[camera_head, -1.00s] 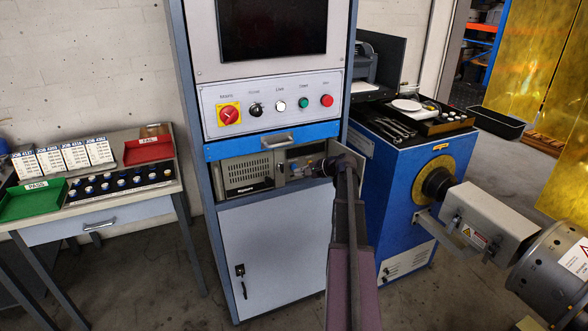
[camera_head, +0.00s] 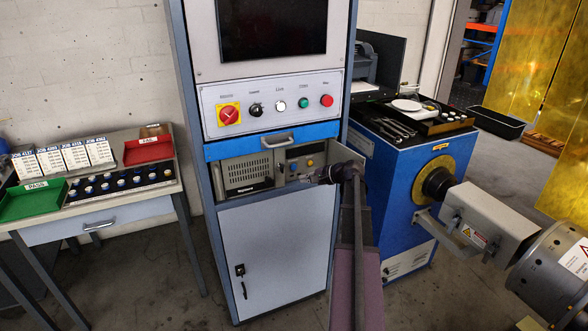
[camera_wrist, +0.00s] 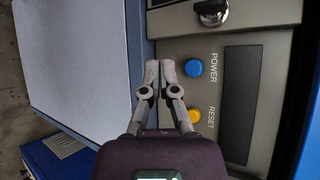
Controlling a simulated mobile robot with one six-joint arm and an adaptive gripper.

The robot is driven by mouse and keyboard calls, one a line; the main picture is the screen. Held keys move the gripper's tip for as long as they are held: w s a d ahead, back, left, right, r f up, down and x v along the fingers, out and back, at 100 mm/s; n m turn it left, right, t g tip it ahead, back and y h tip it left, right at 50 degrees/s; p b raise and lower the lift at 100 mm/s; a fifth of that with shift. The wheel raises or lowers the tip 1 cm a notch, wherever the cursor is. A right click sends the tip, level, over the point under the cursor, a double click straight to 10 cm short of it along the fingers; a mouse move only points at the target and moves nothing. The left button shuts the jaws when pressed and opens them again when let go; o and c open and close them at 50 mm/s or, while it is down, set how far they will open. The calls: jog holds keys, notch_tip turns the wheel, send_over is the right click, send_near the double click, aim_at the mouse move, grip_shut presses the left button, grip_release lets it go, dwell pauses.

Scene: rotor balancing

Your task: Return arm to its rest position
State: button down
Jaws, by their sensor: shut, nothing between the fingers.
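My gripper (camera_wrist: 160,72) is shut and empty. In the wrist view its fingertips are together beside the blue POWER button (camera_wrist: 193,67), over the edge of the instrument panel (camera_wrist: 235,150); I cannot tell whether they touch it. The yellow RESET button (camera_wrist: 193,116) is lower on the same panel. In the head view my gripper (camera_head: 312,176) is in front of the open bay of the cabinet (camera_head: 275,240), just below and right of the panel's buttons. My arm extends up from the bottom of the picture.
A blue drawer front (camera_head: 270,140) is above the bay. A blue machine (camera_head: 410,170) with a rotor (camera_head: 555,275) stands right of my arm. A table with a green tray (camera_head: 32,200) and a red tray (camera_head: 148,150) is at left. Open floor lies between table and cabinet.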

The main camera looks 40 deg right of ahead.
jog(key=shift+a, duration=0.1)
dwell(0.4)
jog(key=s+a+f+n+g+p, duration=0.2)
jog(key=a+n+g+p, duration=0.45)
jog(key=a, duration=1.95)
jog(key=s+a+r+n+g+h+p, duration=0.1)
jog(key=s+a+n+g+h+p, duration=0.1)
jog(key=s+a+n, duration=0.3)
jog(key=s+a+r+n+g+h+p, duration=0.1)
jog(key=s+a+n, duration=0.4)
jog(key=a, duration=0.7)
jog(key=s+g+h+p, duration=0.1)
jog(key=s+g+h, duration=0.1)
jog(key=shift+s+h, duration=0.3)
jog(key=shift+s, duration=0.05)
jog(key=shift+a+r, duration=0.1)
